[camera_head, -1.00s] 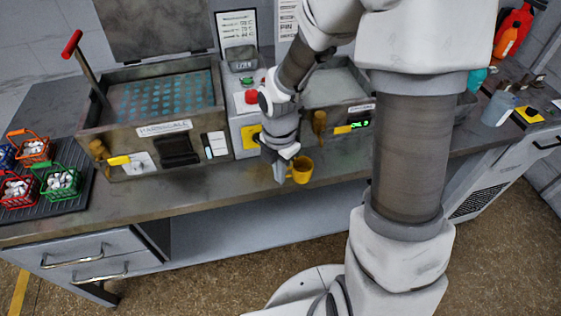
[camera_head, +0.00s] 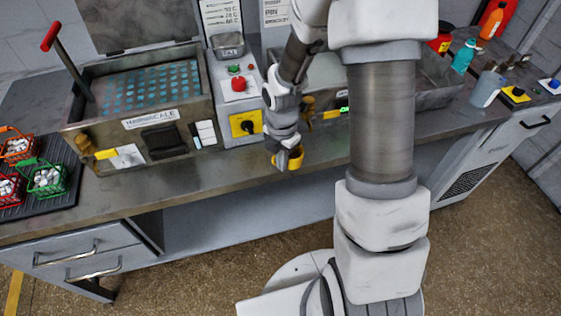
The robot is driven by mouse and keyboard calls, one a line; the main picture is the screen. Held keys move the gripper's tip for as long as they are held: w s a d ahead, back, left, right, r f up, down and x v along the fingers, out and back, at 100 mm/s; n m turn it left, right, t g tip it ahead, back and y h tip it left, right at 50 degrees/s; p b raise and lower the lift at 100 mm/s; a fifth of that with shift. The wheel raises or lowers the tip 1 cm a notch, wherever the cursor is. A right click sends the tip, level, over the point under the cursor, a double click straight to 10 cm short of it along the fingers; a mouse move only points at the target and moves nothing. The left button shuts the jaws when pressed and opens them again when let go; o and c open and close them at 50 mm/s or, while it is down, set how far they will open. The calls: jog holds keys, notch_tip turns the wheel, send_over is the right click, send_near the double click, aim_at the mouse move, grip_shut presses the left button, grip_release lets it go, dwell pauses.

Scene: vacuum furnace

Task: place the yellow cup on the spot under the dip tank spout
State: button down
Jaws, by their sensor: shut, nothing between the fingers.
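The yellow cup (camera_head: 297,158) is by the front edge of the counter, partly hidden behind my gripper. My gripper (camera_head: 281,165) points down at the cup's left side, with its fingers shut and empty. I cannot tell whether it touches the cup. One tank (camera_head: 140,108) with teal liquid stands at left, with a brass spout (camera_head: 85,145) and yellow handle at its front left. A second tank (camera_head: 325,68) is mostly hidden behind my arm; its brass spout (camera_head: 308,105) shows just behind the cup.
A control box (camera_head: 236,100) with a red button and a yellow switch plate stands between the tanks. Baskets of white pieces (camera_head: 47,178) sit on a dark mat at left. A grey jug (camera_head: 487,89) and bottles stand at right. The counter front (camera_head: 190,183) is clear.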

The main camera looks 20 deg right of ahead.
jog(key=w+d, duration=0.1)
jog(key=d, duration=0.1)
jog(key=w+d+p, duration=0.1)
jog(key=d, duration=0.1)
jog(key=w+d+p, duration=0.1)
jog(key=w+d, duration=0.1)
jog(key=shift+w+d, duration=0.1)
jog(key=shift+d, duration=0.25)
jog(key=shift+a, duration=0.15)
